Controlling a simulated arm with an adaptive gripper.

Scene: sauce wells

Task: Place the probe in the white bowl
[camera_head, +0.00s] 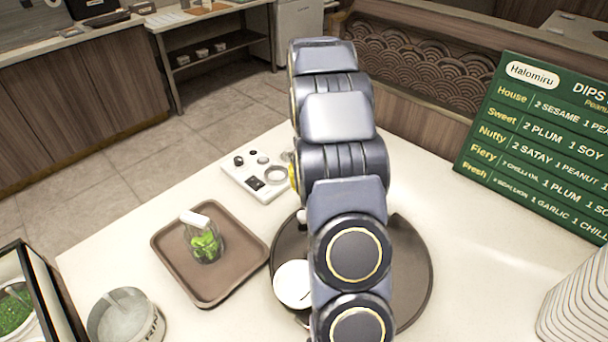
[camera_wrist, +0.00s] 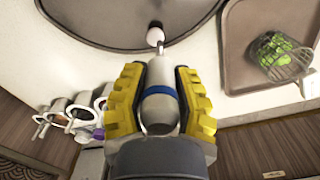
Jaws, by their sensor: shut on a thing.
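The probe (camera_wrist: 158,105) is a pale metal cylinder with a blue band and a thin stem ending in a whitish ball tip. My gripper (camera_wrist: 158,88) has yellow fingers shut on its body in the wrist view. The ball tip shows against the rim of the dark round tray (camera_wrist: 95,38). In the head view my arm hides most of the gripper and probe; only a yellow sliver shows. A white round piece (camera_head: 294,284) lies on the dark round tray (camera_head: 415,270), partly behind my arm; I cannot tell if it is the white bowl.
A lettered container of liquid (camera_head: 125,318) stands front left. A white board with small items (camera_head: 258,175) lies behind. A green menu sign (camera_head: 545,145) and white stack (camera_head: 578,300) stand right.

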